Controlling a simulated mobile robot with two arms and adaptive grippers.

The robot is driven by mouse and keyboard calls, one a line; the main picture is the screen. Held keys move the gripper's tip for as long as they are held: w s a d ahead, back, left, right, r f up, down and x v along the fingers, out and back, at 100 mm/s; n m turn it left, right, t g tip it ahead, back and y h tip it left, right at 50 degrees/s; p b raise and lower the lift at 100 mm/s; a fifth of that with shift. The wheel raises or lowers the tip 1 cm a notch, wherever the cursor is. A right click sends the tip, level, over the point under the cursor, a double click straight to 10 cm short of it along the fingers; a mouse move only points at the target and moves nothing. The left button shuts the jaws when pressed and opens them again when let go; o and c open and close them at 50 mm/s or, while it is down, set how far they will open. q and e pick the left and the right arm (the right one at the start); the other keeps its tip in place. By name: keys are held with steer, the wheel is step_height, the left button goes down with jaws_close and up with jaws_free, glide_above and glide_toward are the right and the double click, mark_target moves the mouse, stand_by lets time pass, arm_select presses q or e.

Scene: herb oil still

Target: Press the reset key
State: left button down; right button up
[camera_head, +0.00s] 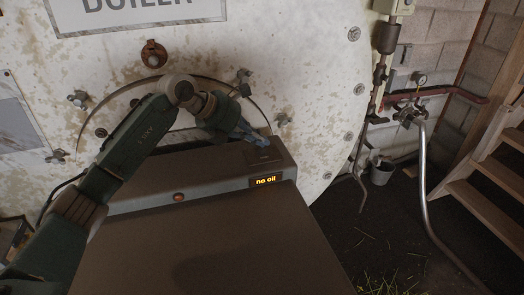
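A dark control box (222,194) stands in front of the large boiler, with a small display (265,181) reading "no oil" in yellow. A small round reddish-orange button or lamp (179,196) sits on its front face. A dark square plate or key (265,156) is on the box's upper right part; its marking is too small to read. I cannot tell which of these is the reset key. My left gripper (258,138) is just above and beside the dark plate, pointing right and down. Its fingers are small and dark, and contact cannot be made out. My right gripper is not in view.
The pale, stained boiler (290,60) fills the background, with bolts and a round hatch. A broad brown surface (215,245) lies in front of the box. At right are pipes with a gauge (421,79), a grey bucket (381,172) and wooden stairs (485,190).

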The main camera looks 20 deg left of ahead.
arm_select(q)
steer(key=shift+f, duration=0.4)
steer(key=shift+f+b, duration=0.4)
steer(key=shift+b, duration=0.1)
stand_by(0.3)
steer(key=shift+r+p, duration=0.6)
steer(key=shift+r, duration=0.2)
